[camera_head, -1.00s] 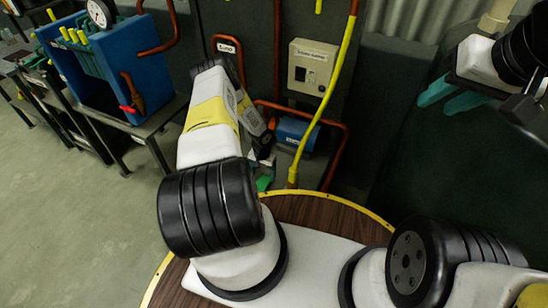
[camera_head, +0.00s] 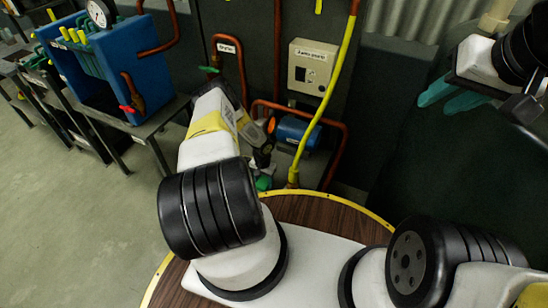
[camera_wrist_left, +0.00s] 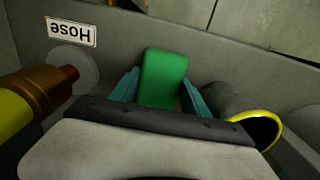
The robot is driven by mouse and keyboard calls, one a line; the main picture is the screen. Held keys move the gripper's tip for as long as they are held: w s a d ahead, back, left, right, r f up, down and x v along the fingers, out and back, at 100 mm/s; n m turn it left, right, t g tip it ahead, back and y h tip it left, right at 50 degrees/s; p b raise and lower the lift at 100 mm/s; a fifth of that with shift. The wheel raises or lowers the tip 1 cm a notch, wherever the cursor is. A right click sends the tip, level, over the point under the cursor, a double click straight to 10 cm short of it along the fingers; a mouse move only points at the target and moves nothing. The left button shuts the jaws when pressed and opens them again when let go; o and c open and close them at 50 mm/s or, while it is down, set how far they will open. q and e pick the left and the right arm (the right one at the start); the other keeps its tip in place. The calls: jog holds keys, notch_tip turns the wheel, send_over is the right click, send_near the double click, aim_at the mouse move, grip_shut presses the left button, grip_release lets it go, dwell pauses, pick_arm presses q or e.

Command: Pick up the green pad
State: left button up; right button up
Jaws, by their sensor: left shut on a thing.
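The green pad (camera_wrist_left: 163,78) stands between the two teal fingers of my left gripper (camera_wrist_left: 160,92) in the left wrist view. The gripper is shut on it, and the pad sticks up past the fingers. In the head view a small green patch (camera_head: 263,183) shows at the end of my left arm, low by the wall; my left fingers are mostly hidden there. My right gripper (camera_head: 450,100) is at the upper right of the head view, with its two teal fingers apart and nothing between them.
A grey panel with a "Hose" label (camera_wrist_left: 72,32) and a brass-and-yellow hose fitting (camera_wrist_left: 38,95) is beside the left gripper. A yellow hose (camera_head: 325,100), copper pipes (camera_head: 343,150) and a blue pump (camera_head: 297,132) are close by. A blue rack (camera_head: 105,70) stands left.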

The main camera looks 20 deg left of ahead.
aim_at(265, 183)
pick_arm(q)
jog(key=shift+c, duration=0.5)
jog(key=shift+r, duration=0.1)
jog(key=shift+r, duration=0.55)
notch_tip(265, 183, up, 2)
jog(key=shift+s+d+r, duration=0.2)
jog(key=shift+s+d, duration=0.25)
jog(key=shift+d, duration=0.1)
jog(key=s+d+r, duration=0.1)
jog(key=s+d, duration=0.9)
jog(key=shift+s+r, duration=0.15)
jog(key=shift+s, duration=0.15)
